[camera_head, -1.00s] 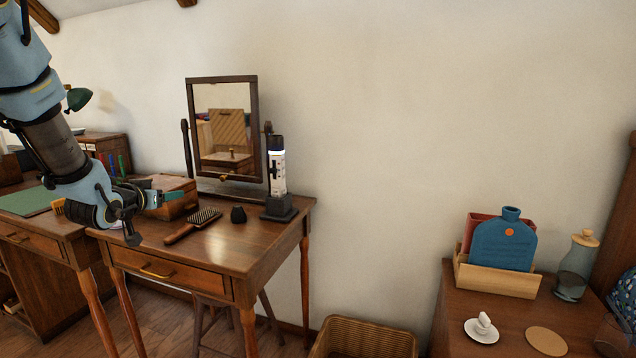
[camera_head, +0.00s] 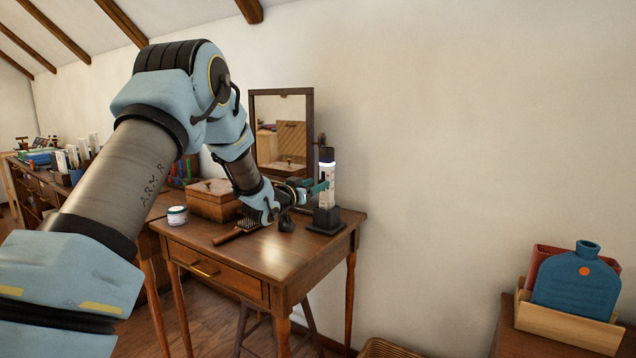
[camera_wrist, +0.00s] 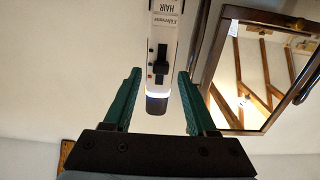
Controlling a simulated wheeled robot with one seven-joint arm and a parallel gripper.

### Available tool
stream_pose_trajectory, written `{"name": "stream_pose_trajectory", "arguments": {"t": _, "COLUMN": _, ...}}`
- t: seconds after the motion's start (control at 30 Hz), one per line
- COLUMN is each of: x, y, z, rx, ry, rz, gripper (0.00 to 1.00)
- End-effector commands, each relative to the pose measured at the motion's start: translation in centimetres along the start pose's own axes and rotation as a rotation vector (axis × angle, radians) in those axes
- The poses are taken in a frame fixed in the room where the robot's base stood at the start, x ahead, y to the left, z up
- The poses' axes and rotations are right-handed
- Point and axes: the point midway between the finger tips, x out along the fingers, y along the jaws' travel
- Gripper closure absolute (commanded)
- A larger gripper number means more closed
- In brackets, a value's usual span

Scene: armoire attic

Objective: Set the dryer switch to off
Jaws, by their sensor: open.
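The hair dryer (camera_head: 328,194) is a white upright cylinder with a dark top and a glowing white ring below it. It stands in a black base (camera_head: 326,222) on the right of the wooden vanity table (camera_head: 300,254). In the wrist view, the dryer (camera_wrist: 165,22) shows upside down, with its black switch (camera_wrist: 161,58) on the white face. I cannot tell which position the switch is in.
A mirror (camera_head: 252,120) stands behind my forearm. A wooden box (camera_head: 214,204), a jar (camera_head: 177,216), a hairbrush (camera_head: 228,236) and a small dark object (camera_head: 286,224) are on the table. The wall right of the dryer is bare.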

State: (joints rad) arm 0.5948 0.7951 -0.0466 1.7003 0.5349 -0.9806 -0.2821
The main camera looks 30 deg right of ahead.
Motion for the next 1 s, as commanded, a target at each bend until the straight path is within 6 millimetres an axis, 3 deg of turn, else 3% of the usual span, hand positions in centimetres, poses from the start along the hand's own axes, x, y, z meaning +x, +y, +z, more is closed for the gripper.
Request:
{"name": "stream_pose_trajectory", "arguments": {"t": 0.2, "x": 1.5, "y": 0.0, "z": 0.0, "rx": -0.001, "ry": -0.001, "rz": 0.000, "gripper": 0.43}}
{"name": "stream_pose_trajectory", "arguments": {"t": 0.47, "x": 1.6, "y": 0.0, "z": 0.0, "rx": 0.000, "ry": 0.000, "rz": 0.000, "gripper": 0.43}}
{"name": "stream_pose_trajectory", "arguments": {"t": 1.0, "x": 1.6, "y": 0.0, "z": 0.0, "rx": 0.000, "ry": -0.001, "rz": 0.000, "gripper": 1.00}}
